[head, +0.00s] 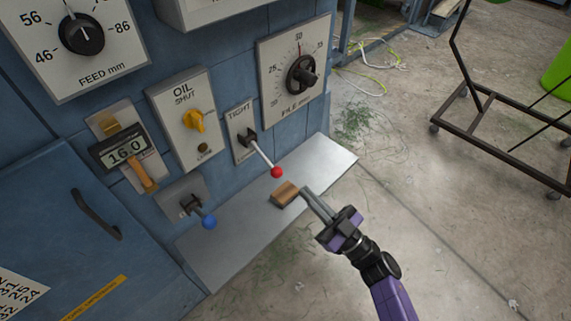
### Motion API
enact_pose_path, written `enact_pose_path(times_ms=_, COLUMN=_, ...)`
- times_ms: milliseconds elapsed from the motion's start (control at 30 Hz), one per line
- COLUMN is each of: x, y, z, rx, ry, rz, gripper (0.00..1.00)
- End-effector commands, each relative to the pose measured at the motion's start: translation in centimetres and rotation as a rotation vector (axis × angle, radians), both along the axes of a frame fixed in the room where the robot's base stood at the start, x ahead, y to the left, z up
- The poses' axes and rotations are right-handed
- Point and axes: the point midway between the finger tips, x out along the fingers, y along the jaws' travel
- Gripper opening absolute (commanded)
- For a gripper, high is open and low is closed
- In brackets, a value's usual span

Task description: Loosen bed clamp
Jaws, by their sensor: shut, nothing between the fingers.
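A lever with a red ball knob (277,172) sticks out from a grey plate (241,118) on the blue machine front. The plate reads TIGHT at its top; its lower word is partly hidden behind the lever. The lever slopes down to the right in the head view. I cannot tell for sure which end of its travel it is at. My gripper (304,191) is shut and empty, with its fingertips a little below and right of the red knob, apart from it in the picture.
A brown block (285,194) appears beside my fingertips, over the metal shelf (325,160). A blue-knobbed lever (209,222), a yellow OIL valve (193,120) and a PILE dial (301,74) are nearby. A wheeled frame (500,131) stands on the floor at right.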

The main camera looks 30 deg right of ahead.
Motion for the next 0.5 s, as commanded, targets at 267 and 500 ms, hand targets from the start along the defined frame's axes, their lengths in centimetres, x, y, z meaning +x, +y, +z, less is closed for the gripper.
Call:
enact_pose_path(times_ms=267, x=2.5, y=1.0, z=1.3, rx=-0.001, ry=-0.002, rz=0.004, gripper=0.0)
enact_pose_path(times_ms=500, x=6.6, y=2.6, z=3.3, rx=-0.002, ry=-0.002, rz=0.003, gripper=0.0)
